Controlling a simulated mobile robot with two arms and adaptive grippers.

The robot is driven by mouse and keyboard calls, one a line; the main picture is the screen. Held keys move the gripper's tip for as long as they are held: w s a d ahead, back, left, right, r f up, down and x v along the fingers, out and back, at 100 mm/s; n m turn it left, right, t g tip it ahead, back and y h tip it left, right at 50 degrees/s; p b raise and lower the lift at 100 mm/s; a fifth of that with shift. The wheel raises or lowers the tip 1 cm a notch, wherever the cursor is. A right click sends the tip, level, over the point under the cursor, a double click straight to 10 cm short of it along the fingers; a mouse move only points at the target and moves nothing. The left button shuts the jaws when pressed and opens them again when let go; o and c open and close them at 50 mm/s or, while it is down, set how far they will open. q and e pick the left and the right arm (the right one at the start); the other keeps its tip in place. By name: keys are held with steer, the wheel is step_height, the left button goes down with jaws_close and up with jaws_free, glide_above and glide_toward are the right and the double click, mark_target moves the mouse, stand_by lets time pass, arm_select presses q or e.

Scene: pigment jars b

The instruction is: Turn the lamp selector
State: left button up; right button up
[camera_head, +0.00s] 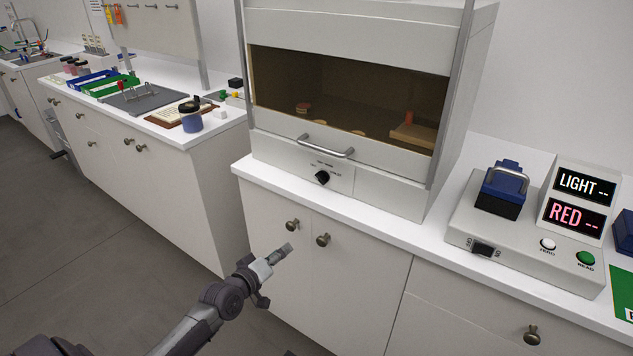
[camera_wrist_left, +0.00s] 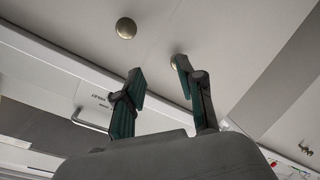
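The lamp selector appears to be the black knob (camera_head: 322,177) on the white front panel of the hooded cabinet (camera_head: 385,195), under its handle, with small printed labels around it. My left gripper (camera_head: 279,254) is in front of the lower cupboard, below and to the left of the knob, and apart from it. In the left wrist view the two fingers of the left gripper (camera_wrist_left: 157,67) stand apart with nothing between them. Part of the printed panel (camera_wrist_left: 98,98) shows there beside one finger, which hides some of it. My right gripper is not in view.
Two round cupboard knobs (camera_head: 292,225) (camera_head: 323,240) are close to my left gripper. A bar handle (camera_head: 325,147) sits above the selector. A meter box (camera_head: 525,235) with displays, buttons and a blue-topped block stands at right. Another counter (camera_head: 185,130) stands at left.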

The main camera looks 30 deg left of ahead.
mark_target(319, 181)
arm_select(q)
step_height(319, 181, up, 14)
steer(key=w+d+n+t+h, duration=0.1)
steer(key=w+t+h, duration=0.1)
steer(key=t, duration=0.1)
steer(key=w, duration=0.9)
steer(key=w+d, duration=0.1)
steer(key=w, duration=0.3)
steer(key=shift+w+d+f+b, duration=0.1)
steer(key=shift+w+f+b, duration=0.05)
steer(key=shift+w+b, duration=0.2)
jaws_close()
